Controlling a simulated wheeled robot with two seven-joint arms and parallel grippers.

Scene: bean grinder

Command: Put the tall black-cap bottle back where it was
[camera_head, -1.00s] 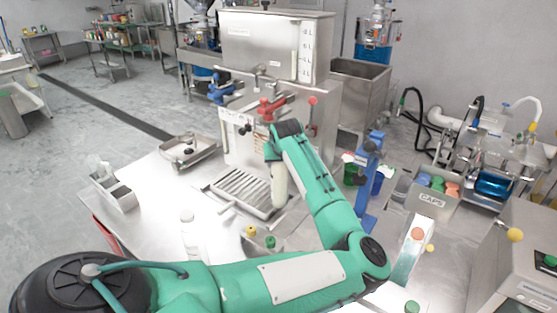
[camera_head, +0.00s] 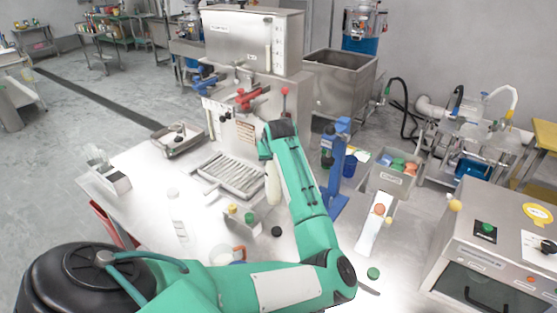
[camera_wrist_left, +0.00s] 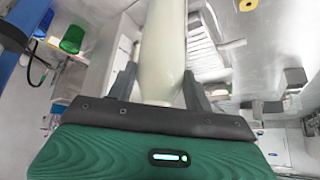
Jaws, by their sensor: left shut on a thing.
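My left gripper (camera_wrist_left: 160,88) is shut on a tall pale cream bottle (camera_wrist_left: 163,45), with a dark finger on each side of it in the left wrist view. In the head view the bottle (camera_head: 272,185) shows beside my green forearm, upright, in front of the steel machine and right of its drip tray. The arm hides most of the gripper there. I cannot see a black cap on the held bottle. My right gripper is not in view.
The steel machine (camera_head: 250,100) and its slatted tray (camera_head: 236,174) stand behind. Small yellow (camera_head: 232,208), green (camera_head: 250,217) and black (camera_head: 276,231) caps sit left of my arm. A blue stand (camera_head: 338,165) and a caps bin (camera_head: 392,180) are to the right.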

